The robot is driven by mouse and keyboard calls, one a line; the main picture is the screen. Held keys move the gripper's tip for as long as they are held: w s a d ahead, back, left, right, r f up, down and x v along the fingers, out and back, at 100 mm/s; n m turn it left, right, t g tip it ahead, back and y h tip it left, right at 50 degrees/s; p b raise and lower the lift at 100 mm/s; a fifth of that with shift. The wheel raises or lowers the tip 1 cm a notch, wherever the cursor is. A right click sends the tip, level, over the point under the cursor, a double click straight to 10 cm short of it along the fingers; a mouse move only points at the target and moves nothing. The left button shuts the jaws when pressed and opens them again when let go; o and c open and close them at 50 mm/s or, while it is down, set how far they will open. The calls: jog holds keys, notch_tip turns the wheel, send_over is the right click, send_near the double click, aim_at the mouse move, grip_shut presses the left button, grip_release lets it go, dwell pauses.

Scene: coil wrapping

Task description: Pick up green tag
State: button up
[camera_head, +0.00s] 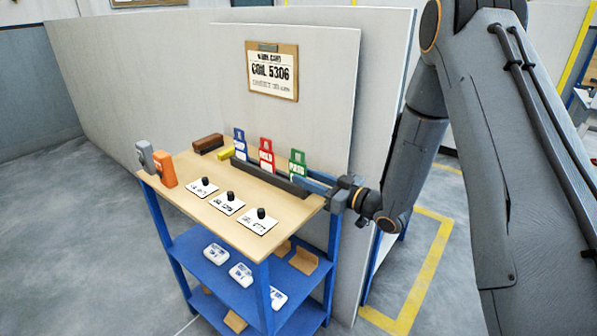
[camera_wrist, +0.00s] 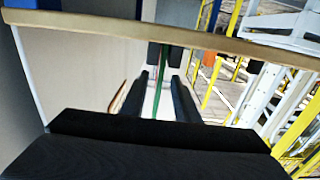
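The green tag (camera_head: 297,166) stands upright at the right end of a dark rack (camera_head: 270,179) on the cart top. A red tag (camera_head: 266,154) and a blue tag (camera_head: 239,143) stand to its left. My gripper (camera_head: 320,183) reaches in from the right, low beside the green tag. In the wrist view my gripper's (camera_wrist: 159,97) two dark fingers are apart. A thin green edge (camera_wrist: 160,72), seemingly the green tag edge-on, shows in line with the gap. I cannot tell whether the fingers overlap the tag.
The wooden cart top (camera_head: 190,195) also holds white cards (camera_head: 228,204) with black knobs, an orange device (camera_head: 164,170), a brown block (camera_head: 208,143) and a yellow block (camera_head: 225,153). A grey panel (camera_head: 330,100) stands close behind. Lower blue shelves (camera_head: 230,265) hold white items.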

aim_at(298, 173)
jog(key=p+x, duration=0.1)
jog(key=x, duration=0.2)
jog(key=shift+w+a, duration=0.15)
jog(key=shift+w, duration=0.05)
grip_shut()
jog(key=shift+r, duration=0.1)
